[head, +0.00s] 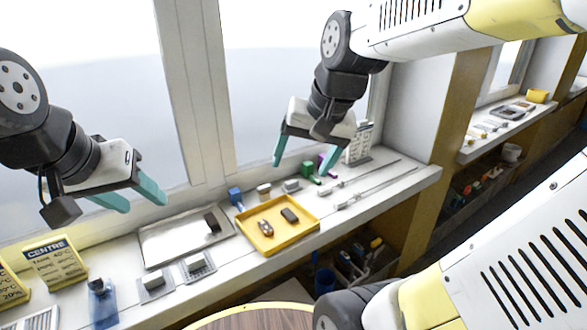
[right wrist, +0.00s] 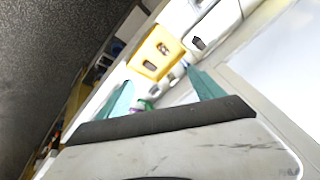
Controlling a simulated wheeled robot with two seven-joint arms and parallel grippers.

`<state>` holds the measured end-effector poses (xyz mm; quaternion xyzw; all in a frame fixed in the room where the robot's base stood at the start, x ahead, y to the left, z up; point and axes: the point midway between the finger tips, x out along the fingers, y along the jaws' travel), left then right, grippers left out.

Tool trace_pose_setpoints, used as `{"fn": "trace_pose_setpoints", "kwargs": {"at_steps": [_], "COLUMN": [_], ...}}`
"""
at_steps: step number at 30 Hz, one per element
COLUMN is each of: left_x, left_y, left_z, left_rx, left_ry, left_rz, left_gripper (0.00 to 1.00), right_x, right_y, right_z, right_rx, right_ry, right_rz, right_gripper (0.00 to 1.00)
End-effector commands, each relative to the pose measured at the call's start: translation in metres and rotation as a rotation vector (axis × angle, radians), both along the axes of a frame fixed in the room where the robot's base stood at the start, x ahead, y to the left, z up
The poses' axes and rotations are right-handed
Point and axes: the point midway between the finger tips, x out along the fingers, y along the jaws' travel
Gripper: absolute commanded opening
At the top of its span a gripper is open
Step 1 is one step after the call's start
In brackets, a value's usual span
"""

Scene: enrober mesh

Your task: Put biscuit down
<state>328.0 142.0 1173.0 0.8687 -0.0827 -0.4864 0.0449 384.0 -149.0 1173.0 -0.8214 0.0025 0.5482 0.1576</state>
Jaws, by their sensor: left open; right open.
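A yellow tray (head: 273,246) on the counter holds a dark brown bar-shaped biscuit (head: 289,214) and a smaller brown-and-pale piece (head: 266,228). A dark block (head: 212,222) stands on the silver tray (head: 165,243) to its left. My right gripper (head: 301,167) is open and empty, above and behind the yellow tray, apart from everything. The right wrist view shows the yellow tray (right wrist: 144,68) beyond its spread teal fingers. My left gripper (head: 140,201) is open and empty, in the air above the silver tray's left side.
A blue bottle (head: 103,304) and a yellow sign (head: 55,262) stand at left. Small blue, pale and green items (head: 307,169) line the back. Long metal rods (head: 365,183) lie at right.

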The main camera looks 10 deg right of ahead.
Motion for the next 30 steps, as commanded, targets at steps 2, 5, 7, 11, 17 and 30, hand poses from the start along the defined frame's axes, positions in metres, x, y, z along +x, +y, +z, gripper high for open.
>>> {"fn": "trace_pose_setpoints", "kwargs": {"at_steps": [2,5,7,11,17,30], "left_x": [0.000,0.000,0.000,0.000,0.000,0.000], "left_y": [0.000,0.000,0.000,0.000,0.000,0.000], "left_z": [0.000,0.000,0.000,0.000,0.000,0.000], "left_rx": [0.000,0.000,0.000,0.000,0.000,0.000], "left_ry": [0.000,0.000,0.000,0.000,0.000,0.000], "left_rz": [0.000,0.000,0.000,0.000,0.000,0.000], "left_gripper": [0.49,0.49,0.49,0.49,0.49,0.49], "right_x": [-0.024,-0.042,-0.050,-0.056,-0.056,-0.056], "right_y": [0.002,0.005,0.006,0.007,0.007,0.007], "right_z": [0.003,0.002,0.001,-0.001,0.000,0.000], "right_rx": [-0.034,-0.073,-0.092,-0.108,-0.109,-0.108], "right_ry": [-0.071,-0.132,-0.159,-0.180,-0.181,-0.181], "right_rz": [0.088,0.175,0.214,0.246,0.247,0.247], "right_gripper": [0.77,0.77,0.77,0.77,0.77,0.77]}}
